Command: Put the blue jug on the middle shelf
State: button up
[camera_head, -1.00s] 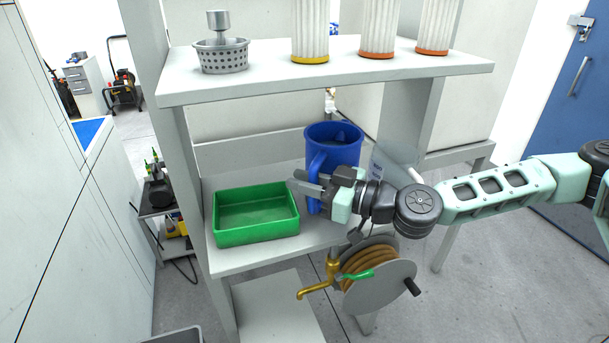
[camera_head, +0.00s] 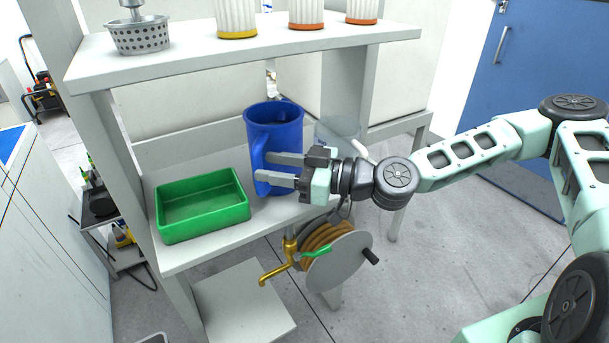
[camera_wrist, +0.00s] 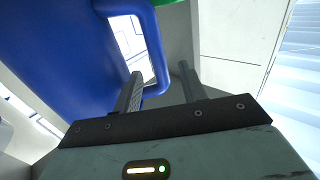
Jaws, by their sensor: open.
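The blue jug (camera_head: 280,132) stands upright on the middle shelf (camera_head: 205,255), to the right of the green tray. Its handle faces left and toward the front. My gripper (camera_head: 262,167) is open at the jug's front, with its fingers pointing left across the handle area. In the wrist view the jug (camera_wrist: 65,60) fills the upper left, and its handle (camera_wrist: 160,60) shows between the directions of the two fingers (camera_wrist: 160,75). I cannot tell whether a finger touches the handle. The fingers hide part of the jug's lower front.
The green tray (camera_head: 174,227) takes up the shelf's left front. A clear container (camera_head: 338,128) stands behind and right of the jug. The upper shelf (camera_head: 180,58) holds a metal basket (camera_head: 140,36) and several white filters. A hose reel (camera_head: 345,262) sits below the front edge.

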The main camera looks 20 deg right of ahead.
jog(key=v, duration=0.6)
jog(key=s+a+f+n+g+h, duration=0.2)
jog(key=s+a+f+g+h, duration=0.1)
jog(key=s+f+g+h, duration=0.9)
jog(key=s+d+r+m+t+h, duration=0.3)
jog(key=s+r+m, duration=0.3)
jog(key=s+r, duration=0.3)
jog(key=shift+d+r+m+b, duration=0.3)
jog(key=shift+d+r+b, duration=0.1)
jog(key=shift+r, duration=0.4)
jog(key=shift+s, duration=0.1)
dwell(0.7)
